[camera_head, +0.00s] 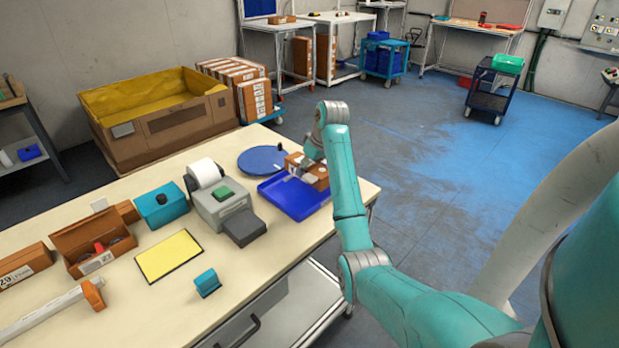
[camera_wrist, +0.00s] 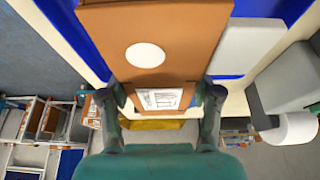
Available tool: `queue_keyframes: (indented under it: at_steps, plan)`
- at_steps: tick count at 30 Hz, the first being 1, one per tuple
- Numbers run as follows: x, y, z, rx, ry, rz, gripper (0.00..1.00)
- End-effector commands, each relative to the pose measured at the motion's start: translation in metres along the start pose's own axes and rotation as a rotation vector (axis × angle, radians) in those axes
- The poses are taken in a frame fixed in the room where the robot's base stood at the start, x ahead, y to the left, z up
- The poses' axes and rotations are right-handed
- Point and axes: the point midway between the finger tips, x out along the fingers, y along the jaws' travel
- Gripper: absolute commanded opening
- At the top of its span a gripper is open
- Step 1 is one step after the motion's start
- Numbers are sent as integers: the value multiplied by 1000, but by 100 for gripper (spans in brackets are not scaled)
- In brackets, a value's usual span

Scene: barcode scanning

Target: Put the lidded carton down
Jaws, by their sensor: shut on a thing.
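The lidded carton is a brown box with a white round sticker (camera_wrist: 150,30) and a printed label on its near end in the wrist view. My gripper (camera_wrist: 163,95) has one finger on each side of that end and is shut on it. In the head view my gripper (camera_head: 312,158) is at the far right of the table, and the brown carton (camera_head: 319,179) shows partly behind it, by the blue tray (camera_head: 284,200). My arm hides part of the carton. I cannot tell whether its underside touches anything.
A round blue disc (camera_head: 258,160) lies left of the carton. A grey label printer (camera_head: 222,204) stands left of the tray. A teal box (camera_head: 161,204), a yellow pad (camera_head: 168,256) and an open brown box (camera_head: 93,243) occupy the table's left part. The table's right edge is close.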

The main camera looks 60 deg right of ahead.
Motion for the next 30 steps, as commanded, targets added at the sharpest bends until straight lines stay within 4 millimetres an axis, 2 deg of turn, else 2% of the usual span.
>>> queue_keyframes:
  at_steps: [10, 21, 22, 24, 30]
  plan:
    - [34, 0, 14, 0, -1, -1, 30]
    - [38, 0, 16, 0, 1, 0, 30]
    - [37, 0, 16, 0, 0, 0, 71]
    - [37, 0, 16, 0, 0, 0, 89]
    - [37, 0, 16, 0, 0, 0, 89]
